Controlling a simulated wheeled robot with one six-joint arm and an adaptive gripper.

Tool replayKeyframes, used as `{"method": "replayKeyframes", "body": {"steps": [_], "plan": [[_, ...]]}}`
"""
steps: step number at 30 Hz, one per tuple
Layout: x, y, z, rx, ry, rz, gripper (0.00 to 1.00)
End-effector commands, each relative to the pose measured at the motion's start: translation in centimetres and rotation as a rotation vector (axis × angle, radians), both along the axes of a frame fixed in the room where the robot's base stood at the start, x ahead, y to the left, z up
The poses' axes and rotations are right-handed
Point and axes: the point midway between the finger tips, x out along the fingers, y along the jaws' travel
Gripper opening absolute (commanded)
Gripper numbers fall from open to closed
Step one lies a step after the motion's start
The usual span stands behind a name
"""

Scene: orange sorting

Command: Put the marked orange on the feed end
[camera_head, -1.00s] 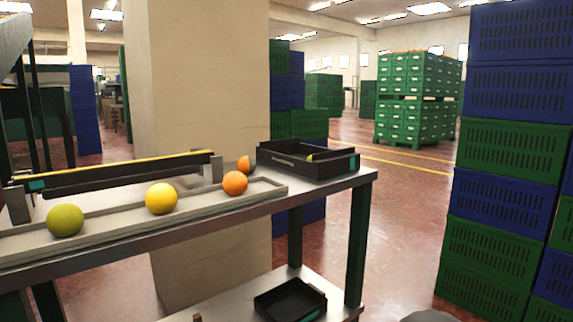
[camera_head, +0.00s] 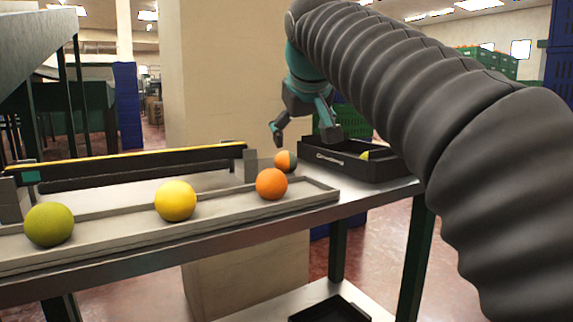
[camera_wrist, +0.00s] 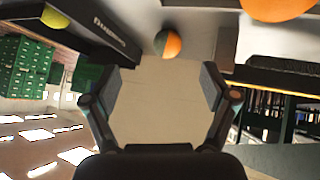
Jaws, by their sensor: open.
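The marked orange (camera_head: 286,161), half orange and half dark grey-green, sits on the table behind the plain orange (camera_head: 271,184) and left of the black crate. It also shows in the wrist view (camera_wrist: 168,43), top centre, beyond my fingertips. My gripper (camera_head: 303,134) is open and empty, above the marked orange and apart from it. In the wrist view my gripper (camera_wrist: 160,85) has its fingers spread wide with nothing between them. A dark belt unit with a yellow edge (camera_head: 130,165) runs behind the pale trough; I cannot tell which part is the feed end.
The pale trough (camera_head: 110,236) holds a green fruit (camera_head: 49,225), a yellow fruit (camera_head: 175,201) and the plain orange. The black crate (camera_head: 345,160) has a yellow-green fruit inside. A pillar (camera_head: 215,75) stands behind. Another black tray (camera_head: 328,309) is on the lower shelf.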

Motion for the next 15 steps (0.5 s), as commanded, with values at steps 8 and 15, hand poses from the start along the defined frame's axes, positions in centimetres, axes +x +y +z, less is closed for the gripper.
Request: {"method": "replayKeyframes", "body": {"steps": [8,15], "plan": [[1.5,2.3,0.7,-0.005,-0.024,0.029,0.85],[4.4,2.9,-2.3,-0.005,-0.022,0.032,0.85]]}}
